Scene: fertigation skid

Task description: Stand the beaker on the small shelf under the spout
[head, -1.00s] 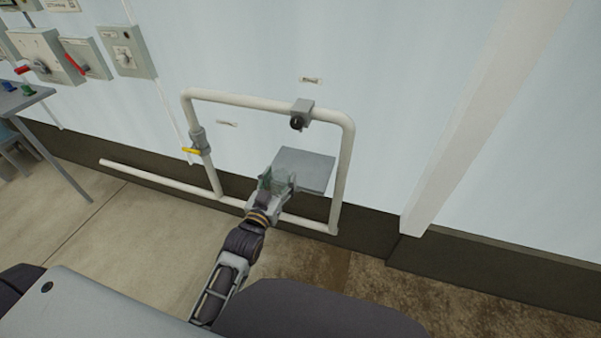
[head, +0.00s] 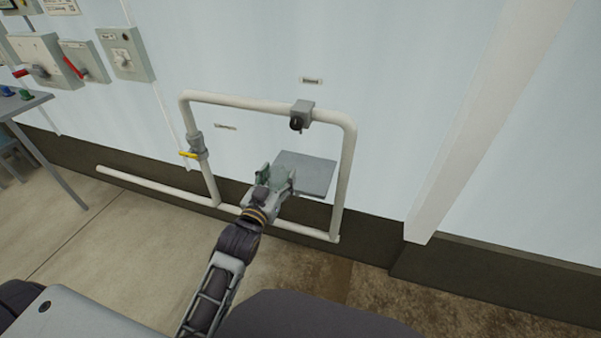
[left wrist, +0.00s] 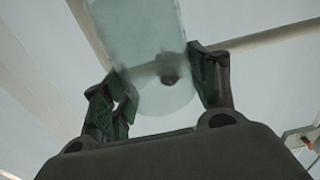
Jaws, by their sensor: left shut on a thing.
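My left gripper (head: 277,177) is shut on the beaker (head: 276,182), a small see-through vessel that is hard to make out between the fingers. In the left wrist view the clear beaker (left wrist: 165,98) shows between the two dark green fingertips. The small grey shelf (head: 309,173) is on the wall inside the pipe loop. My gripper overlaps its near left corner in the head view; I cannot tell the height gap. The dark spout (head: 297,123) hangs from a grey block on the top pipe, above the shelf in the picture. My right gripper is not in view.
A cream pipe loop (head: 342,185) frames the shelf on its sides and top. A valve with a yellow handle (head: 190,154) is on its left upright. A low pipe (head: 150,185) runs left. A white post (head: 470,130) stands to the right.

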